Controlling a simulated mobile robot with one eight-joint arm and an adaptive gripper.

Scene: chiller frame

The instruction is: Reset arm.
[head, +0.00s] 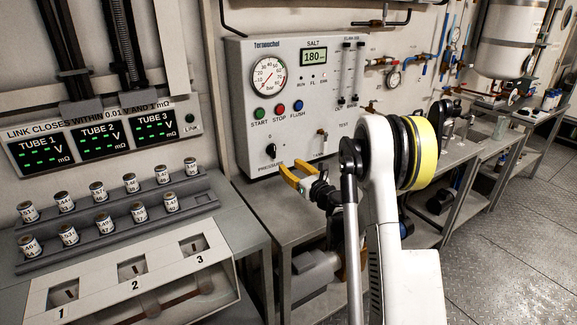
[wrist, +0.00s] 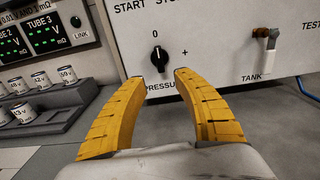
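My gripper (head: 291,174) has two yellow fingers. In the head view it is in front of the lower part of the white control panel, near the black pressure knob (head: 271,150). In the wrist view my gripper (wrist: 163,78) has its fingers spread apart with nothing between them, and the pressure knob (wrist: 160,60) lies beyond the gap between the tips. My white arm with a yellow band rises at the right of the gripper in the head view. I cannot tell how far the fingertips are from the panel.
The white panel (head: 340,100) carries a gauge (head: 269,77), coloured buttons and a tank valve (head: 322,143). At the left, a rack (head: 110,222) holds several labelled cans beside a box with slots 1, 2 and 3 (head: 132,271). Benches with pipes run back right; open floor (head: 510,240) lies at right.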

